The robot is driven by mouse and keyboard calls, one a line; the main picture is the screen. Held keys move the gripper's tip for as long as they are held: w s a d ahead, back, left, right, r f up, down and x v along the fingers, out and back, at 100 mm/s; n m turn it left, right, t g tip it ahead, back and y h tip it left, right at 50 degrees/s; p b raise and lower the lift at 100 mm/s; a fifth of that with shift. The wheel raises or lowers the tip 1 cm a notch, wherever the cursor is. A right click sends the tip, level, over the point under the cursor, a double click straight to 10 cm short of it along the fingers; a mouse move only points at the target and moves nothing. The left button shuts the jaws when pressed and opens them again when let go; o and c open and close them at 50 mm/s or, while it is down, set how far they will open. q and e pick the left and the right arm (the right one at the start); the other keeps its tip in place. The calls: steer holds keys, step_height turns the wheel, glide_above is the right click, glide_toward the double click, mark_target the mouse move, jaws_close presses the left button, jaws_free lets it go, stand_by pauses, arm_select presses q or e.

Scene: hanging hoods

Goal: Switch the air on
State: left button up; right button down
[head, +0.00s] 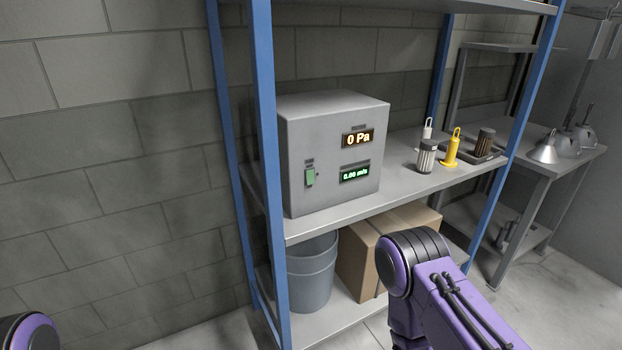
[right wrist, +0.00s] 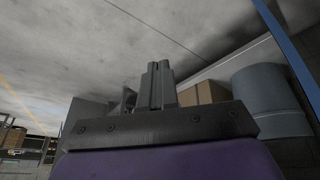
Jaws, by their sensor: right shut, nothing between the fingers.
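A grey control box (head: 300,135) stands on the middle shelf of a blue-post rack in the head view. Its front carries a green switch (head: 310,177) at the lower left. An orange display (head: 357,138) reads 0 Pa, and a green display (head: 355,173) reads 0.00 m/s. My right gripper (right wrist: 159,84) shows in the right wrist view with its fingers together and nothing between them. Of my left arm only a piece shows at the lower left corner.
A blue post (head: 268,170) stands just left of the box front. Several filters and handled tools, including a yellow one (head: 452,148), stand right of the box. A bucket (head: 311,272) and a cardboard box (head: 362,255) sit below. A side table (head: 560,155) holds metal hoods.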

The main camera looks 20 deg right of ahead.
steer(key=w+r+t+b, duration=0.1)
steer(key=w+r+t, duration=0.2)
steer(key=w+r, duration=0.45)
steer(key=w+r+n+t+b, duration=0.15)
steer(key=w+r, duration=0.25)
steer(key=w, duration=0.6)
steer(key=w+r+m+t, duration=0.1)
steer(key=w+r+t, duration=0.35)
steer(key=w, duration=0.45)
steer(key=w+a+r+n+t+y, duration=0.1)
steer(key=w+r+n+y, duration=0.1)
steer(key=r+n, duration=0.5)
steer(key=w+a+r+n+t+y, duration=0.1)
steer(key=w+r+n, duration=0.3)
steer(key=r+n, duration=0.4)
steer(key=w+a+r+n+t+y, duration=0.2)
steer(key=w+r+n+y, duration=0.1)
steer(key=r+n, duration=0.5)
steer(key=n+b, duration=0.1)
steer(key=n, duration=0.2)
steer(key=shift+w+a, duration=0.2)
steer(key=shift+w, duration=0.2)
steer(key=shift+w, duration=0.1)
